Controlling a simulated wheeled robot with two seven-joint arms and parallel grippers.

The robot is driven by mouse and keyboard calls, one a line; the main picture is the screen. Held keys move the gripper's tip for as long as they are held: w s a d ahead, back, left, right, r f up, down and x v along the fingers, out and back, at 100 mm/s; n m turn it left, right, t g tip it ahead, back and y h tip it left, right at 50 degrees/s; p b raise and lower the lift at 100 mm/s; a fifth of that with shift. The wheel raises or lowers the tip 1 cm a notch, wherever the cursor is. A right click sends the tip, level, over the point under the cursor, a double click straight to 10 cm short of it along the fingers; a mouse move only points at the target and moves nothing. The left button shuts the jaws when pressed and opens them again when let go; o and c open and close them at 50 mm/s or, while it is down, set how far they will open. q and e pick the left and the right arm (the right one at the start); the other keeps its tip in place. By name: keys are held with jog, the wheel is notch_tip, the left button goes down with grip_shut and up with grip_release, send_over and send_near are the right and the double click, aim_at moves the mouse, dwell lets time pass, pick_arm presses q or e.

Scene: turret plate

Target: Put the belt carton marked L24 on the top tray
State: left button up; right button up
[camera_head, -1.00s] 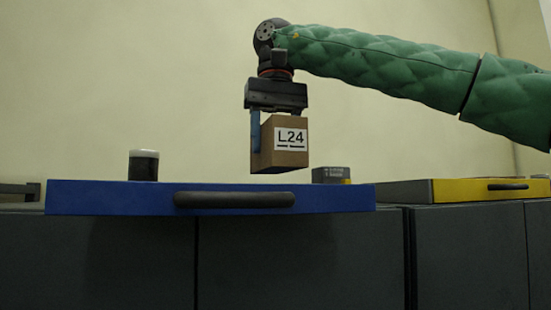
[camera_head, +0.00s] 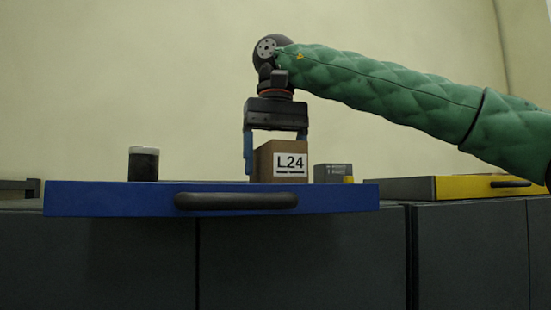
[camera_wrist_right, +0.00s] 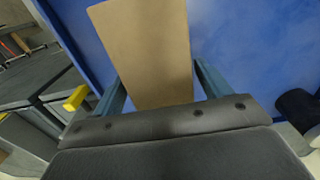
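The brown belt carton (camera_head: 264,162) with a white L24 label stands upright on the blue top tray (camera_head: 120,199), just behind its front edge; the edge may hide its very bottom. In the right wrist view the carton (camera_wrist_right: 150,50) is between my fingers, above the blue tray surface (camera_wrist_right: 255,50). My right gripper (camera_head: 275,152) is over the carton with its blue fingers spread on either side. A gap shows between its palm and the carton top. It looks open, with the fingers (camera_wrist_right: 160,88) apart from the carton sides. My left gripper is out of view.
A dark jar with a white lid (camera_head: 143,164) stands on the tray to the left. A small grey box with a yellow part (camera_head: 332,173) is close to the carton's right. A yellow-fronted tray (camera_head: 480,187) lies further right. A dark handle (camera_head: 236,201) runs along the blue front.

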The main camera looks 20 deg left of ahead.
jog(key=shift+s+r, duration=0.1)
jog(key=shift+r, duration=0.1)
jog(key=shift+r, duration=0.55)
notch_tip(320, 180, up, 11)
dwell(0.4)
jog(key=shift+f, duration=0.1)
dwell(0.3)
